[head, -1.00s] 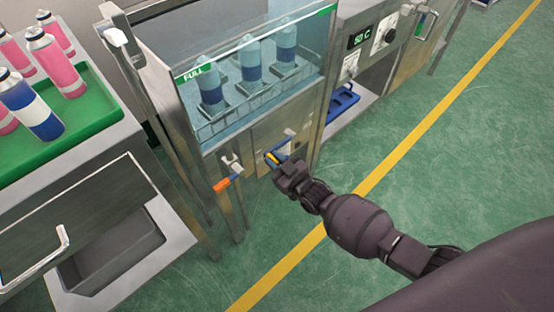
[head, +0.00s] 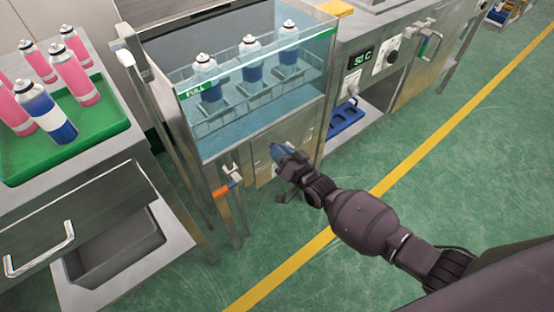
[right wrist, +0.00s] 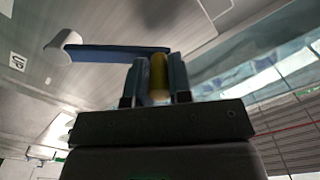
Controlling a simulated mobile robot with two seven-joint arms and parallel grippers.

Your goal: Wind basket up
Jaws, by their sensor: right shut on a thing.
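The basket (head: 200,128) is a wire rack inside the glass-walled water tank (head: 226,140). It carries three cans (head: 250,55) with blue lower parts, their tops above the tank rim. A crank (right wrist: 115,54) with a blue arm and a grey hub sits on the metal front below the tank. Its yellow knob (right wrist: 159,77) stands between the two fingers of my right gripper (right wrist: 160,85), which is shut on it. In the head view my right gripper (head: 284,158) partly hides the crank. My left gripper is out of view.
An orange-handled valve (head: 221,191) is left of the crank on the tank front. A green tray (head: 105,133) with pink cans and a blue-and-white can stands at left. A panel reading 50 C (head: 361,58) is at right. The green floor ahead is clear.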

